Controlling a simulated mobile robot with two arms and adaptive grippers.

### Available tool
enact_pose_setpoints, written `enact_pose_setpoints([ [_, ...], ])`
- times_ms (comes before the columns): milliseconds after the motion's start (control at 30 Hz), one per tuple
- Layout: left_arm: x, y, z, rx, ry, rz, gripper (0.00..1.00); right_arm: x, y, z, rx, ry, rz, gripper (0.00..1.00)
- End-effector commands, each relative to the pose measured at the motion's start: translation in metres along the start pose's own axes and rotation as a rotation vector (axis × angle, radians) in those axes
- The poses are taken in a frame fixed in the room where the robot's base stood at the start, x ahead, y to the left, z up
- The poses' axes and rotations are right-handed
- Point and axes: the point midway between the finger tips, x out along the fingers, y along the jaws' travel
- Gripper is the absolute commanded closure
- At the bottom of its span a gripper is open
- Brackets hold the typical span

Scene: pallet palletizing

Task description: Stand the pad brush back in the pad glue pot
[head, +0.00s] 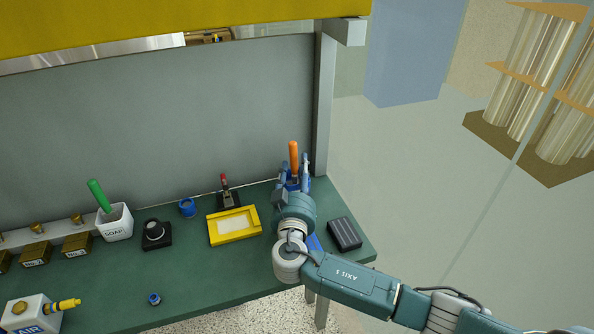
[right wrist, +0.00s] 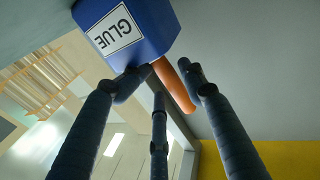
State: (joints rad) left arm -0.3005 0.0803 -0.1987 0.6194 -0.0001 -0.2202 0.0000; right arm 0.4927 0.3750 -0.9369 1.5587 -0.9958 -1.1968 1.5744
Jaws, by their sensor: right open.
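The pad brush shows as an orange handle (head: 293,153) at the back right of the bench, roughly upright. In the right wrist view, which is upside down, the handle (right wrist: 174,86) comes out at the open end of the blue glue pot (right wrist: 148,38), labelled GLUE. It appears to stand in the pot; its bristle end is hidden. My right gripper (head: 295,170) is open, its fingers spread around the handle close to the pot, with gaps visible between fingers and handle. In the head view it hides most of the pot. My left gripper is out of view.
A yellow-framed pad (head: 233,239) lies left of my right arm, with a red-handled stamp (head: 225,190) behind it. A dark ridged block (head: 344,233) is to the right. A white soap pot (head: 117,222) with a green handle stands farther left. A grey panel rises behind.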

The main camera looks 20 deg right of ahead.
Motion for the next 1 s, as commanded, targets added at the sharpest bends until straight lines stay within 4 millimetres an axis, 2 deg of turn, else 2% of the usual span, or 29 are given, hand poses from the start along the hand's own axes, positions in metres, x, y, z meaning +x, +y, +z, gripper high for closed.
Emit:
enact_pose_setpoints([
  [167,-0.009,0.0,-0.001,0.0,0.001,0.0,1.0,0.0,0.0,-0.004,-0.003,-0.005,0.0,0.57],
  [300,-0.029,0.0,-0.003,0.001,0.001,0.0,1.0,0.001,0.0,-0.019,-0.003,-0.003,-0.001,0.57],
  [367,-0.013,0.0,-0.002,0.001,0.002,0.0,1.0,-0.015,-0.002,-0.004,0.002,-0.008,-0.005,0.57],
  [700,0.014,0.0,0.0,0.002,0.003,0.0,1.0,-0.088,-0.001,-0.005,0.004,-0.006,-0.003,0.57],
  [833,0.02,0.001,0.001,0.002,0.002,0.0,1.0,-0.107,-0.001,-0.007,0.002,-0.005,-0.002,0.57],
  [1000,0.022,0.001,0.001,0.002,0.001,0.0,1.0,-0.119,0.0,-0.01,0.0,-0.003,-0.001,0.57],
])
